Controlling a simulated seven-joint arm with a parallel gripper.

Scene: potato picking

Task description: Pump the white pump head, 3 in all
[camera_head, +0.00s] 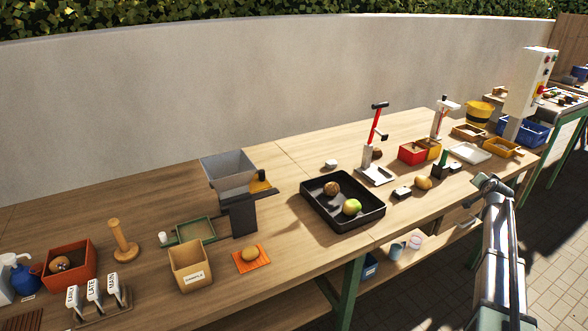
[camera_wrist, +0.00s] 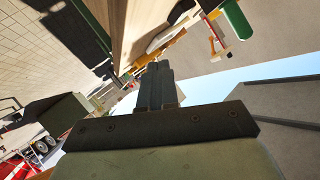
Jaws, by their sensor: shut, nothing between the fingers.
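A white pump head (camera_head: 14,258) sits on a round blue bottle (camera_head: 27,279) at the far left end of the table, partly beside a white block at the picture's edge. My gripper (camera_head: 485,180) is at the right, by the table's front edge, far from the pump. In the wrist view my gripper's fingers (camera_wrist: 156,82) are together with nothing between them. The pump does not show in the wrist view.
A red-orange box (camera_head: 84,265), white-labelled levers (camera_head: 94,290), a wooden post (camera_head: 122,241) and a cardboard-coloured box (camera_head: 190,266) stand near the bottle. A grey hopper (camera_head: 229,175) and black tray (camera_head: 369,213) fill the middle. A wall (camera_head: 200,80) runs behind.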

